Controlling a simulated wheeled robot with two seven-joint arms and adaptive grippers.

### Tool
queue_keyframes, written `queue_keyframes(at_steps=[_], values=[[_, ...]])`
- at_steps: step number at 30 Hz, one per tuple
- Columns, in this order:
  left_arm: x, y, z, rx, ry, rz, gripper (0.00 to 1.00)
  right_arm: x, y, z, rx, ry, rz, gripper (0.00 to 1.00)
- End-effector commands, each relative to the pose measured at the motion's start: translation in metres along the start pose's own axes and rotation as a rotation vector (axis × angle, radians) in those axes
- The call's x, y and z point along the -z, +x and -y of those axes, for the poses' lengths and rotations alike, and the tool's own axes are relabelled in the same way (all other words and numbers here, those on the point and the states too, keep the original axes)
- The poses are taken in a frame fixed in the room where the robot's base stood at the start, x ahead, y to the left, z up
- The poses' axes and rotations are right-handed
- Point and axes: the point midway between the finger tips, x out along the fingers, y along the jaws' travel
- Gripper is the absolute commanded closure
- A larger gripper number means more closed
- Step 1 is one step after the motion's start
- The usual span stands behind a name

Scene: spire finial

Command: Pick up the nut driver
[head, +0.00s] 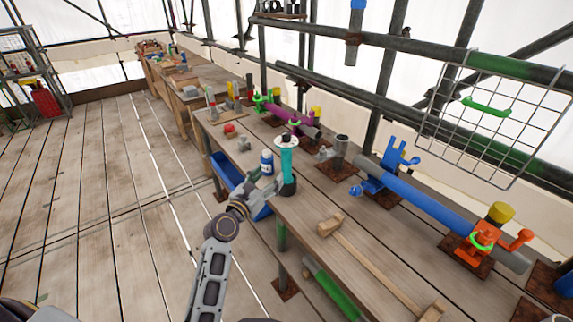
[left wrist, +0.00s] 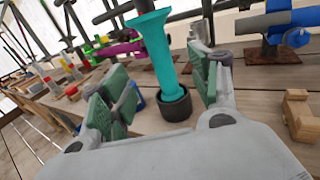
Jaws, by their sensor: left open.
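A teal upright tool with a dark round base, which looks like the nut driver (head: 287,162), stands near the front edge of the wooden bench (head: 300,212). In the left wrist view the nut driver (left wrist: 155,50) rises between the two green-padded fingers. My left gripper (head: 262,188) is open, just in front of and to the left of the tool in the head view. In the left wrist view the left gripper (left wrist: 160,85) has visible space on both sides of the teal shaft. Whether the tool lies fully between the pads in depth is unclear. My right gripper is not in view.
A blue bin (head: 228,172) hangs below the bench edge.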

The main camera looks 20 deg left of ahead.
Motion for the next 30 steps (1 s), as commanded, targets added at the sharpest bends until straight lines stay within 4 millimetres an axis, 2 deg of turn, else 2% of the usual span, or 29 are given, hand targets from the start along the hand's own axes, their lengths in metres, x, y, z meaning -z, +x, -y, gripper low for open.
queue_keyframes(at_steps=[14, 30], values=[[0.000, 0.004, 0.000, 0.000, -0.001, 0.001, 0.38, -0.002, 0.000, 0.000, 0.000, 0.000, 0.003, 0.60], [0.000, 0.045, 0.000, 0.000, 0.000, 0.000, 0.38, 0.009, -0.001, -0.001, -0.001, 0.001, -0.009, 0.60]])
